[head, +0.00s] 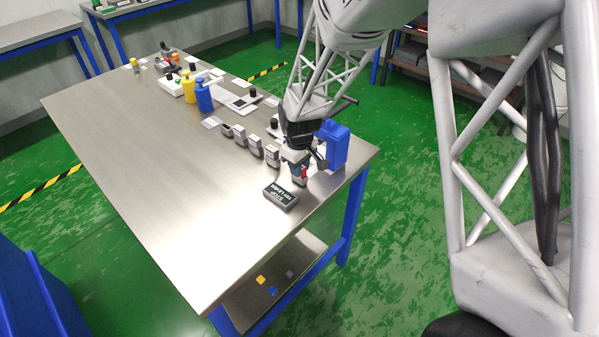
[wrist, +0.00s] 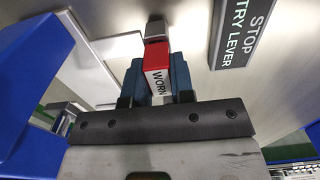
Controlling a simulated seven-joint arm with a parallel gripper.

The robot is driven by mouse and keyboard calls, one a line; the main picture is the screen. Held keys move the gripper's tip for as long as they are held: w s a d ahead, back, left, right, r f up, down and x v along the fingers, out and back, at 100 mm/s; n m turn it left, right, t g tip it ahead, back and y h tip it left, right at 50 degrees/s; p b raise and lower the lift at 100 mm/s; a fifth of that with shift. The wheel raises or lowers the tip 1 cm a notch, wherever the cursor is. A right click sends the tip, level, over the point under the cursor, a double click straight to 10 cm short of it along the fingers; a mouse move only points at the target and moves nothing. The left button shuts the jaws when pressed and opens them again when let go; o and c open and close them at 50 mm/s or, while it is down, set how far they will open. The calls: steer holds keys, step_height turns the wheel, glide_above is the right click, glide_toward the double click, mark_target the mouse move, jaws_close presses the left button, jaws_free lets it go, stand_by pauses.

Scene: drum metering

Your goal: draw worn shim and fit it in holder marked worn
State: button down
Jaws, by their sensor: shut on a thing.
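My gripper (wrist: 159,84) is shut on a red piece (wrist: 158,48) with a white face marked WORN, held between its blue finger pads. A small grey block (wrist: 155,30) shows just beyond the red piece; I cannot tell whether they touch. In the head view my gripper (head: 298,172) is low over the near right end of the steel table, with a bit of the red piece (head: 303,181) showing. Several small grey holders (head: 256,146) stand in a row to its left; their markings are too small to read. I cannot make out a separate shim.
A black sign (head: 281,194) reading STOP, TRY LEVER lies close in front of my gripper. A tall blue container (head: 336,146) stands close on its right. Blue (head: 204,97) and yellow (head: 188,88) bottles stand further back. The steel table (head: 150,180) is bare at front left.

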steer(key=shift+r, duration=2.2)
stand_by(0.5)
steer(key=shift+r, duration=1.9)
stand_by(0.6)
steer(key=w+a+r, duration=0.1)
steer(key=w+a, duration=2.4)
steer(key=shift+f, duration=0.2)
